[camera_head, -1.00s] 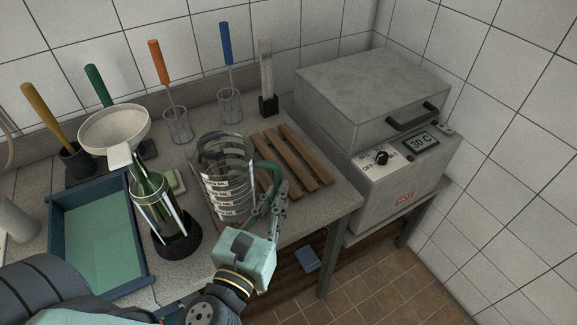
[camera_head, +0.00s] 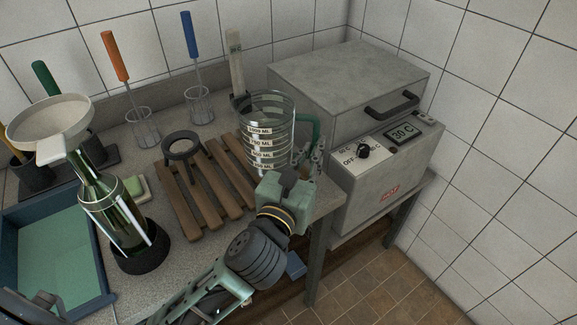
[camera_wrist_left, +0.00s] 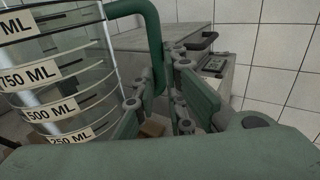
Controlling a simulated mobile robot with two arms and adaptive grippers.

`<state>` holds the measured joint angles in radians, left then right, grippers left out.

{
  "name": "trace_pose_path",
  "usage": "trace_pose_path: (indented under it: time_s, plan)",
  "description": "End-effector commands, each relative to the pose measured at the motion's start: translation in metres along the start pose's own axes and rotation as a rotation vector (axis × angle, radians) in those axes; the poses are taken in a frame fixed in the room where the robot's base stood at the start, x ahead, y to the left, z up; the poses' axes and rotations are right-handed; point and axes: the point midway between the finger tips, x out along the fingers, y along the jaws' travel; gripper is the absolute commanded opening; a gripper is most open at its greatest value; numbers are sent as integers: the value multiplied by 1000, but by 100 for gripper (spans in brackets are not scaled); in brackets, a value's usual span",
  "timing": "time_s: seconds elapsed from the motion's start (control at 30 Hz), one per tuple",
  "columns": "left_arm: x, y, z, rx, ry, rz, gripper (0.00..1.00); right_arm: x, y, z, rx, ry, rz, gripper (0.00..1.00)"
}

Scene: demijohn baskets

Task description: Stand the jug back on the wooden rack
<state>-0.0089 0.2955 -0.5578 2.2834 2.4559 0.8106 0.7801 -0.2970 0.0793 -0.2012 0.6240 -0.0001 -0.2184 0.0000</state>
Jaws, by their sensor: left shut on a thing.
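The jug (camera_head: 268,137) is clear, with white ML labels and a green handle (camera_head: 312,126). It looks upright in the head view, over the right end of the slatted wooden rack (camera_head: 193,208). I cannot tell whether its base touches the slats. My left gripper (camera_head: 316,160) is on the jug's right side, shut on the handle. In the left wrist view the handle (camera_wrist_left: 150,35) runs down between the fingers, and the labelled jug wall (camera_wrist_left: 40,80) fills the left. My right gripper is not in view.
A dark ring stand (camera_head: 183,147) is at the rack's back left. A grey bath with a 30 C display (camera_head: 385,150) stands close to the right. A green bottle (camera_head: 118,215) with a funnel (camera_head: 50,122) stands left. Brushes in holders line the back.

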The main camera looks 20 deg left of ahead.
Motion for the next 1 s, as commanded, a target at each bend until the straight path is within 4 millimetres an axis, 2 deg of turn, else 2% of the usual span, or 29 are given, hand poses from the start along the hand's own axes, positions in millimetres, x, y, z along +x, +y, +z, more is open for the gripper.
trace_pose_path:
  time_s: [0.03, 0.1, 0.3, 0.4, 0.63, 1.0]
  plan:
    - [6, 12, -7, 7, -1, 3, 0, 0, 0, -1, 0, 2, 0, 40]
    - [13, 23, -15, 6, -2, 2, 0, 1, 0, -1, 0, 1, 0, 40]
    - [25, 44, -29, 2, -4, 0, 0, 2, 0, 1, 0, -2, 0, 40]
    - [26, 47, -34, -1, -4, 0, 0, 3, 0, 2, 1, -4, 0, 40]
    - [26, 46, -67, -2, -2, 0, 0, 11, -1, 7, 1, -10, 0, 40]
    - [27, 46, -71, 0, -5, 0, 0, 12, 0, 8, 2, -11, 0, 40]
